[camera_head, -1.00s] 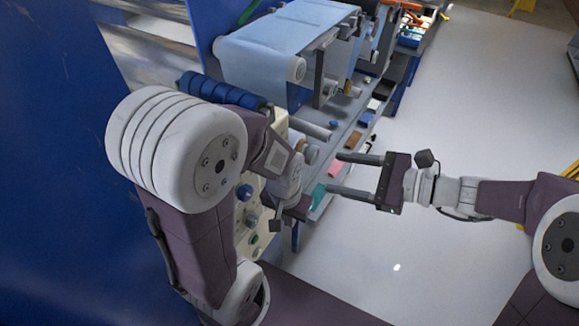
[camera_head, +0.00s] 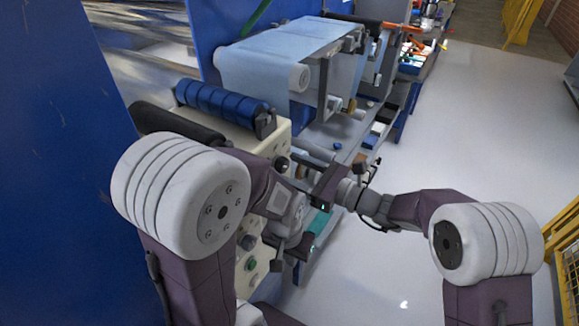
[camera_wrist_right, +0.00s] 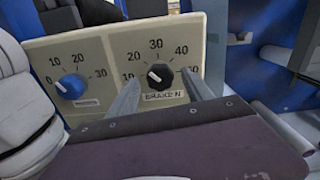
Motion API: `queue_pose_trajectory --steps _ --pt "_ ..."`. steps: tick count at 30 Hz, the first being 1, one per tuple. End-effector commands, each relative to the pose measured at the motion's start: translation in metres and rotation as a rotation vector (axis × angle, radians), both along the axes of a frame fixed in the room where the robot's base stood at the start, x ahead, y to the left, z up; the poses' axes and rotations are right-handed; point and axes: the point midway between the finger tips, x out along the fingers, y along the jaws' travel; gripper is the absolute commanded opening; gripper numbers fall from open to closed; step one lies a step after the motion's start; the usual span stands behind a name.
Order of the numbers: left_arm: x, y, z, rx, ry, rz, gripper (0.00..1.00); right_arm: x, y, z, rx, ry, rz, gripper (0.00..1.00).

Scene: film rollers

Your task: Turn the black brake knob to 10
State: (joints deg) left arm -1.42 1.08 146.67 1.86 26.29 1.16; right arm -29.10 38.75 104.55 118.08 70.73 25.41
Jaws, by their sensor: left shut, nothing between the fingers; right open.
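The black brake knob (camera_wrist_right: 160,77) sits on the cream panel (camera_wrist_right: 100,48) in the right wrist view, above a label reading BRAKE N. Its white mark points left and slightly up, toward the low side of the scale, between about 10 and 20. My right gripper (camera_wrist_right: 160,80) is open, with one finger on each side of the knob; I cannot tell whether they touch it. In the head view my right gripper (camera_head: 298,174) reaches left to the panel. My left gripper (camera_head: 294,248) is shut and empty, lower down in front of the panel.
A blue knob (camera_wrist_right: 71,87) with its own scale is left of the brake knob. A blue roller (camera_head: 225,104) lies on top of the machine. The light blue film (camera_head: 270,70) runs behind. The floor (camera_head: 450,130) to the right is clear.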

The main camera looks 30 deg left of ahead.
Motion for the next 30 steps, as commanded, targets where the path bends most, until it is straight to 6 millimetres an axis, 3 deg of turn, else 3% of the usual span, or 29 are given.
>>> queue_pose_trajectory --steps 10,17,23,30 --pt "0.000 0.000 0.001 0.000 0.000 0.000 0.00 0.001 0.009 -0.001 -0.001 0.000 0.000 0.59" --pt "0.000 0.000 0.001 0.000 0.000 0.000 0.00 0.001 0.009 -0.001 -0.001 0.000 0.000 0.00" --pt "0.000 0.000 -0.003 0.000 0.000 0.000 0.00 0.001 0.009 -0.002 -0.002 -0.014 0.000 0.00" --pt "0.000 0.000 -0.030 0.000 0.000 0.000 0.00 0.001 0.009 -0.006 -0.007 -0.120 -0.001 0.00"
